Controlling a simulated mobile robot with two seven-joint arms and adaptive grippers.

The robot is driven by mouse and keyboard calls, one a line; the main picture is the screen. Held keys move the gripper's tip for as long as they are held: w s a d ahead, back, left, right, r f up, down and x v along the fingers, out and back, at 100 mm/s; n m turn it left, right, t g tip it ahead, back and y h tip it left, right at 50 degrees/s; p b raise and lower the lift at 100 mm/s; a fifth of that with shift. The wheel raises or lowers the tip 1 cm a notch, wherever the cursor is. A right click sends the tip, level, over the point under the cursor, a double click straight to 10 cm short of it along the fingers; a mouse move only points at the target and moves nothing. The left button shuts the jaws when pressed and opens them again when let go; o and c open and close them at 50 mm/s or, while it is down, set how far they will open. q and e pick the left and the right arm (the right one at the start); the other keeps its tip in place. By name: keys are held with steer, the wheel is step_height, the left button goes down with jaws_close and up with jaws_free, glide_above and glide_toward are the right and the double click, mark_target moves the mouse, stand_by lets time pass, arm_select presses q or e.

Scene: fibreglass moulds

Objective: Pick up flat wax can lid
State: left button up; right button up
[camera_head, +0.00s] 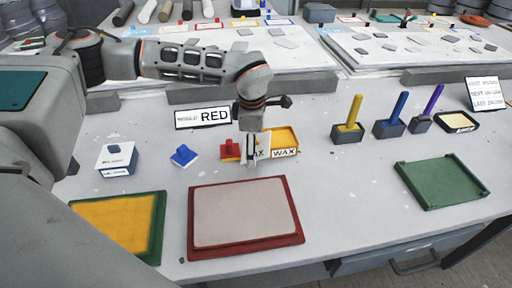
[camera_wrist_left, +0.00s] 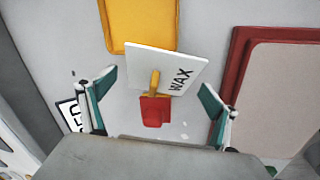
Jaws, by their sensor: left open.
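A flat white plate marked WAX (camera_wrist_left: 165,67) lies tilted in the middle of the left wrist view, between my fingers. A tan knob or stick (camera_wrist_left: 154,80) shows at its near edge, with a red block (camera_wrist_left: 152,110) just below; I cannot tell which piece the stick belongs to. In the head view the plate (camera_head: 262,152) is partly hidden by my left gripper (camera_head: 251,158), which points down over it. The gripper is open, its fingers (camera_wrist_left: 155,88) on either side of the plate and apart from it. My right gripper is not in view.
A red-framed mould (camera_head: 297,237) is in front, a yellow-green one (camera_head: 155,200) to the left and a green tray (camera_head: 400,175) to the right. Coloured handles in grey blocks (camera_head: 347,136) stand at right.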

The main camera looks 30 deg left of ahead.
arm_select(q)
steer(key=shift+w+f, duration=0.1)
steer(key=c, duration=0.8)
steer(key=shift+c, duration=1.3)
